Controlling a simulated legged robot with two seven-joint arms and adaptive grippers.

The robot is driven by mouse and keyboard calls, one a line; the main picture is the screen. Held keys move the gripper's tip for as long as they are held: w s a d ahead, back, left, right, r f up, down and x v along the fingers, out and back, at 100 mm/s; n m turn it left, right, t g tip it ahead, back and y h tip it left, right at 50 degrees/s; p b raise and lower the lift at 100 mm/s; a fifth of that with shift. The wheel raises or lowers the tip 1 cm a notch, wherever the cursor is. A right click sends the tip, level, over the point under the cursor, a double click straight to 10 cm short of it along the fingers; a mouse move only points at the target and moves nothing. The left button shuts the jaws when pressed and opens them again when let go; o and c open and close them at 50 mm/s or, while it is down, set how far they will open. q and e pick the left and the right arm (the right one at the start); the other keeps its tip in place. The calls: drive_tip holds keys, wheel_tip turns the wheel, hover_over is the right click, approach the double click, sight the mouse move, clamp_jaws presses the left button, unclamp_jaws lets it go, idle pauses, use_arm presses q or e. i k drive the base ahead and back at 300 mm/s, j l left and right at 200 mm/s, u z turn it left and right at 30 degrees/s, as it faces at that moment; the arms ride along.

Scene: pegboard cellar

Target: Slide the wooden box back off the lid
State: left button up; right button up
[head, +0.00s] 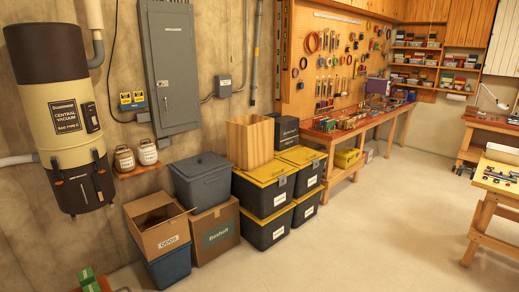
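The wooden box (250,142) is a light-wood, upright, open-topped box with uneven upper edges. It stands at the back of a yellow lid (264,174), and the front of that lid is bare. The lid closes a black tote (262,198), which is stacked on another black tote with a yellow lid. The base of the wooden box is partly hard to make out, so I cannot tell how much of it rests on the lid. Neither of my grippers is in view.
A second yellow-lidded stack (303,156) stands right beside it, with dark boxes (286,132) behind. A grey lidded bin (202,178) on a cardboard carton (214,232) is at the left. A workbench (362,128) runs along the pegboard wall. The floor (380,220) in front is clear.

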sight(250, 138)
drive_tip(key=i+l+z, duration=0.3)
drive_tip(key=i, duration=0.15)
drive_tip(key=i+z, duration=0.3)
drive_tip(key=i, duration=0.2)
drive_tip(key=i+z, duration=0.1)
drive_tip(key=i, duration=0.65)
drive_tip(key=i+j, duration=0.1)
drive_tip(key=i, duration=0.65)
drive_tip(key=i+j+z, duration=0.15)
drive_tip(key=i, duration=0.6)
drive_tip(key=i+l, duration=0.1)
drive_tip(key=i, duration=0.6)
drive_tip(key=i+l, duration=0.15)
drive_tip(key=i, duration=0.55)
